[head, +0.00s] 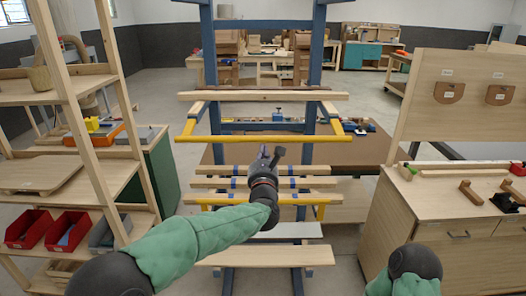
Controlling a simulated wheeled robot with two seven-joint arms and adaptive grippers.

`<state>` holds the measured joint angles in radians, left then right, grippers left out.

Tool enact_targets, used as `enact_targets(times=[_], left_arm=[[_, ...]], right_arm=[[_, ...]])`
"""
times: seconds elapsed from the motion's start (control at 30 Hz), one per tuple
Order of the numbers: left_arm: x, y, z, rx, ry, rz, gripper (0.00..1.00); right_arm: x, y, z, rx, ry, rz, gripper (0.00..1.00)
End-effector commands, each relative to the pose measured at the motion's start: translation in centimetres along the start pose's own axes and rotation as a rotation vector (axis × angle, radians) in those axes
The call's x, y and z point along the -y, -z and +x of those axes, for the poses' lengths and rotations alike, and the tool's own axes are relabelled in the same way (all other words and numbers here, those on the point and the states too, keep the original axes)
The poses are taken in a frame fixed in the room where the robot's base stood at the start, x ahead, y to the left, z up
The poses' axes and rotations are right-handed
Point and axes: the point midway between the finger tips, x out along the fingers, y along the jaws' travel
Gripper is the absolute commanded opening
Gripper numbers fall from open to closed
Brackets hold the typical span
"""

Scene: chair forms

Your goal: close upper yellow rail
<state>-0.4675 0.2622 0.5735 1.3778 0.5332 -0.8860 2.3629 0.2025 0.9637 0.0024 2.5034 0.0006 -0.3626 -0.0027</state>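The upper yellow rail (290,139) runs across the front of a blue upright frame (207,70). It stands out from the frame on side arms (192,118), below a wooden board. A lower yellow rail (225,200) sits near the wooden slats further down. My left gripper (271,153) is in front of the frame, just below the middle of the upper rail in the picture. Its fingertips look apart, with nothing seen between them. Whether it touches the rail cannot be told. My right arm shows only at the bottom right; its gripper is out of view.
A wooden shelf (105,120) with red bins (68,231) stands at the left. A wooden cabinet (450,235) with a tool panel (465,90) stands at the right. A brown table (365,150) is behind the frame. Benches line the back.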

Motion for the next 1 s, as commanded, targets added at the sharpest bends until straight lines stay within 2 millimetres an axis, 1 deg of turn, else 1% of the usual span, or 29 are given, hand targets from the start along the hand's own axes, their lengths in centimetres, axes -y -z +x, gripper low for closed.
enact_targets(times=[0.67, 0.87, 1.0], left_arm=[[0.0, -1.5, -0.1, -0.079, 0.0, -0.002, 0.0], [0.0, -2.4, -0.2, -0.129, 0.0, -0.002, 0.0], [-0.1, -3.2, -0.1, -0.178, -0.001, -0.002, 0.0]], right_arm=[[0.8, -0.1, -2.3, 0.0, 0.0, 0.0, 0.69], [1.4, -0.1, -3.9, 0.0, 0.0, 0.0, 0.69], [2.0, -0.2, -5.5, 0.0, 0.0, 0.0, 0.69]])
